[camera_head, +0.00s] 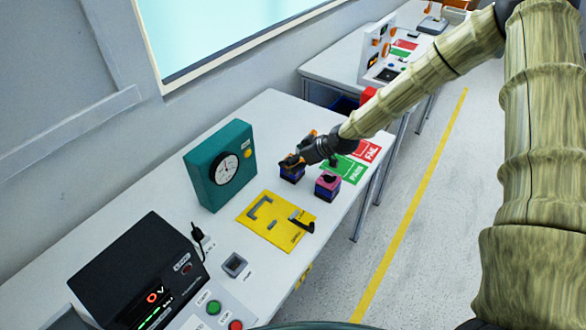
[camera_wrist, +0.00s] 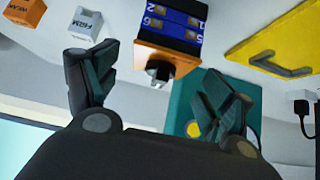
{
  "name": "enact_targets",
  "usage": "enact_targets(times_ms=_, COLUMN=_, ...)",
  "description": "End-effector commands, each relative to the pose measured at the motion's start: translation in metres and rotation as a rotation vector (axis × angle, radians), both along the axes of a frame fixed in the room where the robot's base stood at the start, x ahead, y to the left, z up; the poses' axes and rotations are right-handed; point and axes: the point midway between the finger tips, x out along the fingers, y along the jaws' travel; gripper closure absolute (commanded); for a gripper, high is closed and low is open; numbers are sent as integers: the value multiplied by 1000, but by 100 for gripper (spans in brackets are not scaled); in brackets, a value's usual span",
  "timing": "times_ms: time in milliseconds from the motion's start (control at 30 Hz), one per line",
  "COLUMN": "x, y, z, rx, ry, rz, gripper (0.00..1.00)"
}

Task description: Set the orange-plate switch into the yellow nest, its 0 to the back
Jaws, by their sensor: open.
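The orange-plate switch (camera_head: 291,174) stands on the white table beyond the yellow nest, partly hidden by my gripper in the head view. In the wrist view its blue body (camera_wrist: 172,22) carries numbered terminals. Its orange plate (camera_wrist: 187,63) and black knob (camera_wrist: 160,72) face my gripper. My gripper (camera_wrist: 158,72) is open, with the knob between its spread fingers, apparently untouched. Which way the 0 points is too small to tell. The yellow nest (camera_head: 265,233) lies flat and empty, with grey corner rails and a dark lever; its edge also shows in the wrist view (camera_wrist: 285,38).
A pink-plate switch (camera_head: 327,187) stands close to the right, before the green PASS (camera_head: 350,170) and red FAIL mats. A teal dial box (camera_head: 220,170) stands at the back. The wrist view shows orange WEAK (camera_wrist: 25,12) and white FIRM (camera_wrist: 87,22) blocks.

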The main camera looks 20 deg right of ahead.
Motion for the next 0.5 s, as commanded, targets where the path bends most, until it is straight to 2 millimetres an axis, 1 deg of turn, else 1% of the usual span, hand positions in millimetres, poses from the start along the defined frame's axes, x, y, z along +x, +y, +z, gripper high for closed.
enact_targets(times_ms=333, x=18, y=13, z=-14, rx=-1, ry=1, rz=1, gripper=18)
enact_targets(times_ms=500, x=26, y=19, z=-25, rx=0, ry=1, rz=2, gripper=18)
